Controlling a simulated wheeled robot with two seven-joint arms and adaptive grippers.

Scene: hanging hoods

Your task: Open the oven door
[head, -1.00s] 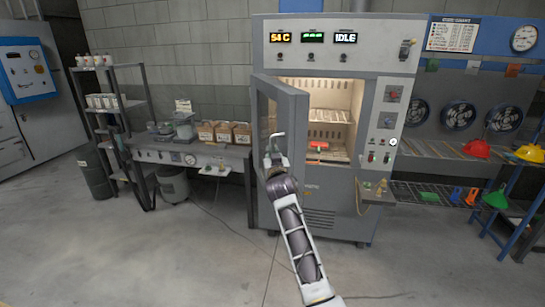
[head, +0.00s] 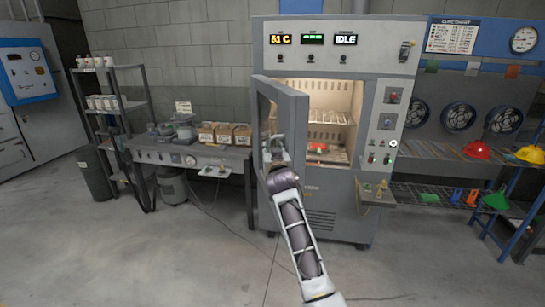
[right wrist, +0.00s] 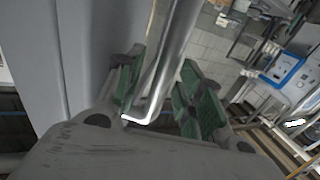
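The oven (head: 335,45) is a tall grey cabinet in the middle of the head view. Its framed door (head: 292,135) stands swung out on the left side, and the lit inside with wire racks shows. My right gripper (head: 276,160) is at the door's handle side. In the right wrist view the shiny bar handle (right wrist: 162,75) runs between the green-padded fingers of this gripper (right wrist: 160,95). The fingers are apart, with a gap on the right of the bar; contact on the left is unclear. My left gripper is not in view.
A red object (head: 318,147) lies on a rack inside the oven. A workbench (head: 190,158) with boxes stands left of the door. A shelf rack (head: 115,105) stands further left. A blue-framed table (head: 510,205) stands at the right.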

